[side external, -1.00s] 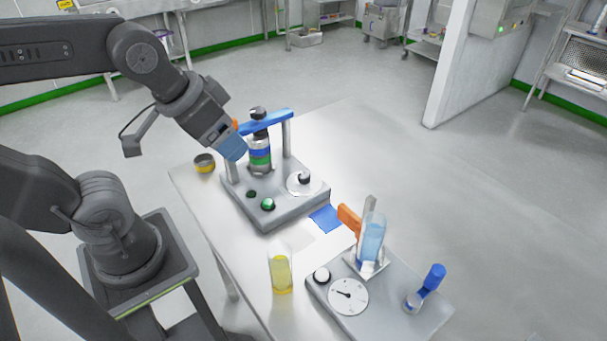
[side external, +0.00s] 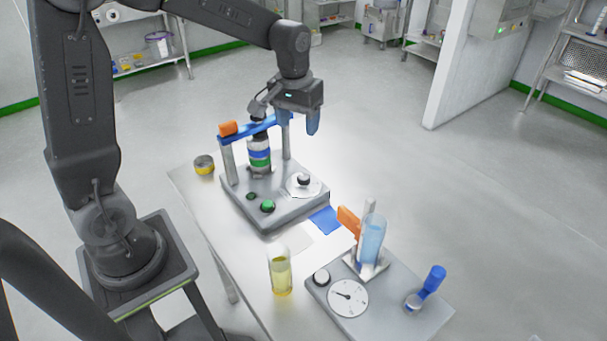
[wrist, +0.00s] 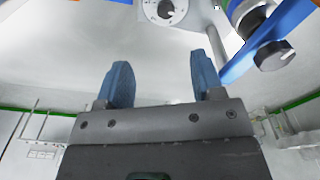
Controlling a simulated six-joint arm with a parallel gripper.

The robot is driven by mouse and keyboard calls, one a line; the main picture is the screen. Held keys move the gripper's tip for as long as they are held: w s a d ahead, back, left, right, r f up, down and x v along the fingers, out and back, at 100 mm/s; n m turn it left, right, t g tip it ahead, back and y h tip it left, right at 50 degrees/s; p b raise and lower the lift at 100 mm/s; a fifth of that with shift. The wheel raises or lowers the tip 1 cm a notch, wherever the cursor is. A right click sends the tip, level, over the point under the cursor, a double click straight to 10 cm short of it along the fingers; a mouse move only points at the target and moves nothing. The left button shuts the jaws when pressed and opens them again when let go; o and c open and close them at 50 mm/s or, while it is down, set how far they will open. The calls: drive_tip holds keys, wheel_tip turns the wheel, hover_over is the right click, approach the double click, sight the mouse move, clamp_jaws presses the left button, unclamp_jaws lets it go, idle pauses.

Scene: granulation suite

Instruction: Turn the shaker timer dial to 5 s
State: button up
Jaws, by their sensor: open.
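The timer dial is a black knob (side external: 303,180) on a round white scale plate (side external: 293,190) at the right of the shaker base (side external: 287,213). In the wrist view the knob (wrist: 166,9) is at the top edge, its plate partly cut off. The scale marks are too small to read. My gripper (side external: 299,121) points down, well above the dial and apart from it. In the wrist view its two blue fingers (wrist: 163,75) are spread with nothing between them.
A blue clamp bar (side external: 262,127) with an orange end (side external: 228,128) crosses above the sieve stack (side external: 259,153), close to my gripper. A green button (side external: 267,206) is on the base. A yellow-liquid cylinder (side external: 281,277) and another instrument (side external: 385,298) stand nearer the camera.

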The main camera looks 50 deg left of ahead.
sight(303, 177)
drive_tip(key=shift+n+g, duration=0.4)
drive_tip(key=w+f, duration=0.1)
drive_tip(key=f, duration=0.5)
drive_tip(key=a+f, duration=0.1)
drive_tip(key=f, duration=0.4)
drive_tip(key=w+f, duration=0.1)
drive_tip(key=f, duration=0.5)
drive_tip(key=shift+w+a+f, duration=0.35)
drive_tip(key=c, duration=0.9)
